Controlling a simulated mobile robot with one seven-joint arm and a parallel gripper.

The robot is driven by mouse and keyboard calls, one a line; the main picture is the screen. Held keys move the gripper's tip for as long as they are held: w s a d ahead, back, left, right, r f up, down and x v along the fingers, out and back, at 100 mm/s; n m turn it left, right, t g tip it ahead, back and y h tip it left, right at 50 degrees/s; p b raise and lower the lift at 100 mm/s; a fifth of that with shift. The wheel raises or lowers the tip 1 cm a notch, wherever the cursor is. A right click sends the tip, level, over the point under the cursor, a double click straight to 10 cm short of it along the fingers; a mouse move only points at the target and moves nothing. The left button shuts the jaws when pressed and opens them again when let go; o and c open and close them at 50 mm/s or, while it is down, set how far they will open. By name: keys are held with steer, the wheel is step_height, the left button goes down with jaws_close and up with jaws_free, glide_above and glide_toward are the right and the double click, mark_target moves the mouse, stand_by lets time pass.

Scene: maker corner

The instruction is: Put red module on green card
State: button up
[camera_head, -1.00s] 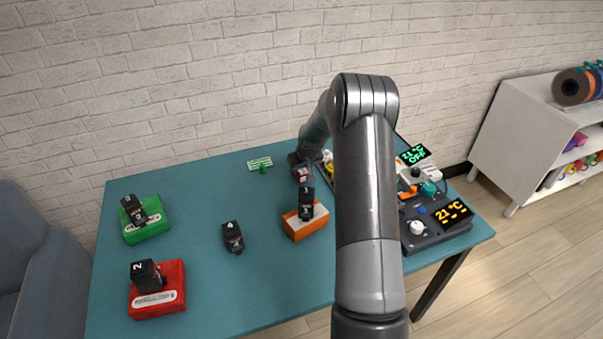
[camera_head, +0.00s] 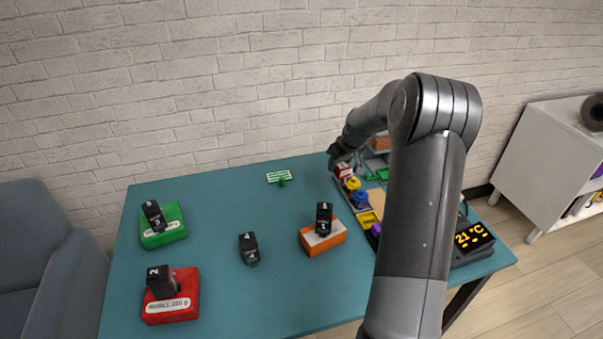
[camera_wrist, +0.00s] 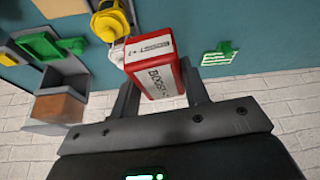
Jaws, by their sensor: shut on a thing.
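The red module (camera_head: 344,171) is a small red block with a white label. It is between the fingers of my gripper (camera_head: 341,160), at the far end of the parts tray. In the wrist view my gripper (camera_wrist: 160,88) is shut on the red module (camera_wrist: 158,68). The module is beside a yellow spool; its height above the table cannot be told. The green card (camera_head: 279,176) lies flat near the table's back edge, left of my gripper. It also shows in the wrist view (camera_wrist: 219,54), apart from the module, with nothing seen on it.
The tray holds a yellow spool (camera_head: 353,184), a blue part (camera_head: 361,198) and a yellow bin (camera_head: 368,219). An orange block (camera_head: 322,237), a green block (camera_head: 163,227), a red block (camera_head: 171,297) and a black piece (camera_head: 249,249) stand on the table (camera_head: 230,205). The table around the card is clear.

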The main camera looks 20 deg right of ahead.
steer(key=w+a+r+n+y, duration=0.1)
steer(key=w+a+r+n, duration=0.1)
steer(key=w+a, duration=0.45)
glide_above(281, 178)
step_height(281, 178, down, 7)
steer(key=shift+d+r, duration=0.15)
steer(key=shift+w+f, duration=0.1)
steer(key=shift+f, duration=1.95)
steer(key=o, duration=1)
steer(key=shift+f, duration=0.1)
